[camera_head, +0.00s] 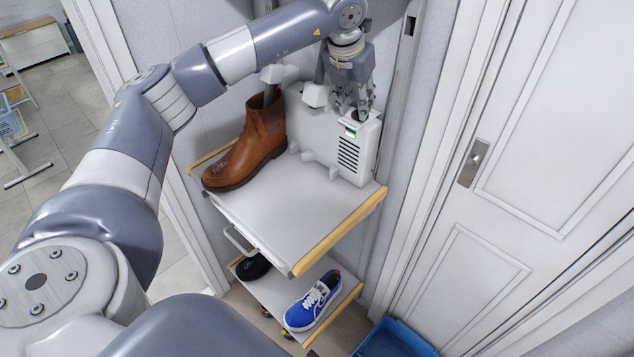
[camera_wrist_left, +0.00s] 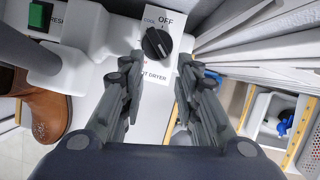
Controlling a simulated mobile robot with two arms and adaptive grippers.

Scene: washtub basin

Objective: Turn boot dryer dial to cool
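The boot dryer (camera_head: 320,135) is a white-grey box on the upper shelf, with vents and a small green display on its side. In the left wrist view its black dial (camera_wrist_left: 157,43) sits on a white plate reading "COOL", "OFF" and "DRYER". The white pointer line on the dial is tilted, and its exact setting is hard to tell. My left gripper (camera_head: 352,108) points down over the dryer. In the left wrist view its fingers (camera_wrist_left: 158,75) are apart, with the dial just beyond and between the tips. My right gripper is not in view.
A brown boot (camera_head: 256,140) stands left of the dryer on the shelf (camera_head: 285,215). A green button (camera_wrist_left: 36,17) is at the wrist view's upper left. A blue shoe (camera_head: 311,300) lies on the lower shelf. A white door (camera_head: 500,190) and wall bound the right side.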

